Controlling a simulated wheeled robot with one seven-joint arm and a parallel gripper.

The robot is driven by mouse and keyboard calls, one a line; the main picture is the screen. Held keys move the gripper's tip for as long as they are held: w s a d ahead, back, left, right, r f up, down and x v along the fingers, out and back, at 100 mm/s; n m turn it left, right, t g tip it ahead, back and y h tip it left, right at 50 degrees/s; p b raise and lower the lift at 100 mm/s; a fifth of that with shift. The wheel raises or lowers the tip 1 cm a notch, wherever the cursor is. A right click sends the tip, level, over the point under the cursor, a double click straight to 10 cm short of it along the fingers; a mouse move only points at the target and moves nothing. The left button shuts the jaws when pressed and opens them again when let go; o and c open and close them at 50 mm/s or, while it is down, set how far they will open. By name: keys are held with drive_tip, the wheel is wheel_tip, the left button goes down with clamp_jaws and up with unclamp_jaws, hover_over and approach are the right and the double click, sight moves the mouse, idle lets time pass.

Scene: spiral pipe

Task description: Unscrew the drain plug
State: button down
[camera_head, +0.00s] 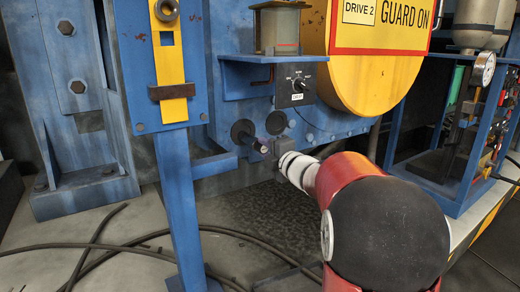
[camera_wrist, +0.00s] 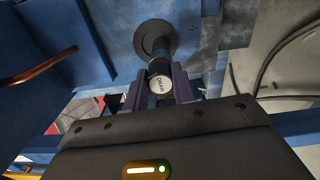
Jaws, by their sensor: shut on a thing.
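The drain plug (camera_wrist: 161,83) has a pale round end face with dark lettering that reads like "DRAIN". It sits at the end of a dark pipe stub (camera_wrist: 157,45) that comes out of a round dark flange on the blue machine wall. My gripper (camera_wrist: 161,90) is shut on the plug, one dark finger on each side of it. In the head view my gripper (camera_head: 263,147) is at the stub low on the blue machine, left of my red and white arm. The plug is mostly hidden by the fingers there. I cannot tell how far it is screwed in.
A black switch box (camera_head: 294,86) hangs above the stub, under a blue shelf. A blue post (camera_head: 181,200) stands to the left. A yellow round guard (camera_head: 375,75) is at upper right. Black cables (camera_head: 110,246) lie on the floor. A copper pipe (camera_wrist: 40,66) shows at left in the wrist view.

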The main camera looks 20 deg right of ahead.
drive_tip(key=n, duration=0.6)
drive_tip(key=shift+r, duration=0.1)
drive_tip(key=n, duration=0.5)
drive_tip(key=c, duration=1.4)
unclamp_jaws()
drive_tip(key=shift+o, duration=0.2)
